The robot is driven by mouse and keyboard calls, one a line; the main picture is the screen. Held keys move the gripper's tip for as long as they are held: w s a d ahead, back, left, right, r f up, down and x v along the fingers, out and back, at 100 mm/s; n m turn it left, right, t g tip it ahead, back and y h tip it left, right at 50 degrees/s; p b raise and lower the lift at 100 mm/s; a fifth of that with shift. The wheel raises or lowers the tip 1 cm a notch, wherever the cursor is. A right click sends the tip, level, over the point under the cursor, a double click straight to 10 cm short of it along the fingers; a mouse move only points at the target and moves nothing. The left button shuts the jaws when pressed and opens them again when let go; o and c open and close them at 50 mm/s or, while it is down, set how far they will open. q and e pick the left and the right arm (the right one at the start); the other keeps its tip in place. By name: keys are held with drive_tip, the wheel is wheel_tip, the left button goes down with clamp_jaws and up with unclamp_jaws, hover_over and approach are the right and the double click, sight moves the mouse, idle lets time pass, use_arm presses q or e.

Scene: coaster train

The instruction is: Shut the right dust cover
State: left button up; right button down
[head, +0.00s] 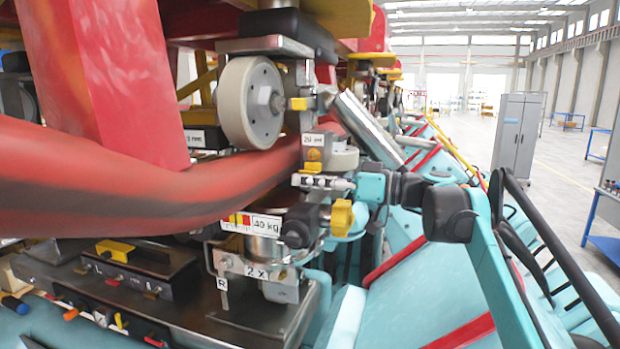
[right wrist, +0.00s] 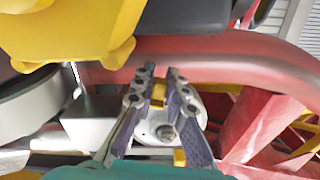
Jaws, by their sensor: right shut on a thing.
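My right gripper (head: 308,181) reaches in from the right, among the parts below the wheel and above the 40 kg label. Its fingers also show in the right wrist view (right wrist: 157,84), closed on a small yellow tab (right wrist: 158,96) in front of a pale round disc with a bolt (right wrist: 166,132). I cannot tell for sure whether this tab belongs to the right dust cover; no part is clearly marked as that cover. A metal tag marked R (head: 222,284) hangs at the lower left of the gripper. My left gripper is not in view.
A large red tube (head: 120,190) crosses left of the gripper. A grey wheel (head: 250,103) is above it and a yellow block (head: 342,217) just below. A black box with a yellow handle (head: 115,249) stands lower left. The hall floor at right is mostly open beside a grey cabinet (head: 517,135).

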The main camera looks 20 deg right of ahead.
sight(307, 173)
drive_tip(key=m, duration=0.1)
drive_tip(key=r+m+p, duration=0.1)
drive_tip(key=m, duration=0.1)
drive_tip(key=shift+s+a+r+m+p, duration=0.2)
drive_tip(key=shift+s+m+p, duration=0.05)
drive_tip(key=shift+m+p, duration=0.05)
drive_tip(key=m, duration=0.1)
drive_tip(key=r+m+p, duration=0.1)
drive_tip(key=m, duration=0.1)
drive_tip(key=shift+r+m+p, duration=0.15)
drive_tip(key=shift+m+p, duration=0.15)
drive_tip(key=m, duration=0.1)
drive_tip(key=r+m+p, duration=0.1)
drive_tip(key=m, duration=0.1)
drive_tip(key=m+p, duration=0.1)
drive_tip(key=shift+w+r, duration=0.1)
drive_tip(key=shift+r, duration=0.2)
drive_tip(key=shift+w+d+r+m+p, duration=0.15)
drive_tip(key=shift+r+m+p, duration=0.1)
drive_tip(key=shift+m, duration=0.75)
drive_tip(key=shift+w+d+r+m+p, duration=0.15)
drive_tip(key=shift+r+m+p, duration=0.1)
drive_tip(key=shift+m, duration=0.75)
drive_tip(key=c, duration=1.7)
unclamp_jaws()
drive_tip(key=shift+o, duration=0.8)
drive_tip(key=shift+w+a, duration=0.1)
drive_tip(key=shift+a, duration=0.05)
drive_tip(key=v, duration=1.2)
